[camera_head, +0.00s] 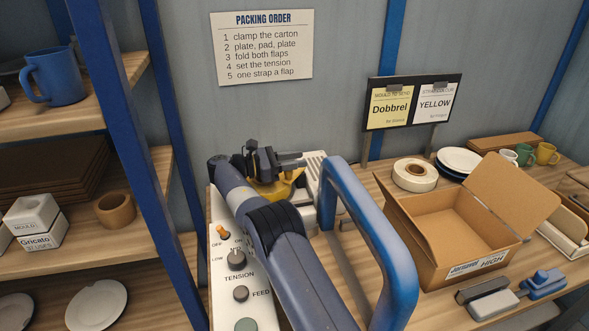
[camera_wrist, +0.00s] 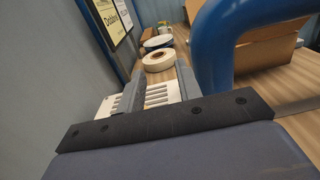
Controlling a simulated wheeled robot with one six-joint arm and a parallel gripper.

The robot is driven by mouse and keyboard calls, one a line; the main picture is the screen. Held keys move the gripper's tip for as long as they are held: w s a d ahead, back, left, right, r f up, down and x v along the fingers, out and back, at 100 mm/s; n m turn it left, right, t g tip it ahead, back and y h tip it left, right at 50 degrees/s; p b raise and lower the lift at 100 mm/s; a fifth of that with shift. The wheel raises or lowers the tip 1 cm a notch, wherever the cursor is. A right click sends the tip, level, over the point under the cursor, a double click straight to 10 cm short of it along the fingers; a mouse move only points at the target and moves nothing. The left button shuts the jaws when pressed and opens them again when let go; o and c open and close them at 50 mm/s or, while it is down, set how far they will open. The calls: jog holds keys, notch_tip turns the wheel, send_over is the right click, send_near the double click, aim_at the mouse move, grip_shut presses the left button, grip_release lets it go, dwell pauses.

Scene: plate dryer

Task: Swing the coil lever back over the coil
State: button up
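My gripper (camera_head: 290,161) is at the back of the strapping machine (camera_head: 228,300), above a yellow part (camera_head: 284,190) that may be the coil; my arm hides much of it. In the wrist view my gripper (camera_wrist: 157,85) has its two fingers apart, with the white slotted part of the machine (camera_wrist: 159,95) showing between and beyond them. I see nothing held between the fingers. I cannot pick out the coil lever for sure in either view; the gripper and arm may hide it.
The machine's blue arch (camera_head: 385,240) stands close to the right of my arm. Beyond it are a white tape roll (camera_head: 414,174), an open carton (camera_head: 450,230) and a strapping tool (camera_head: 500,303). A blue shelf post (camera_head: 130,150) rises at left.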

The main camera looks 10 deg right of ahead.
aim_at(295, 177)
notch_tip(295, 177, up, 7)
dwell(0.3)
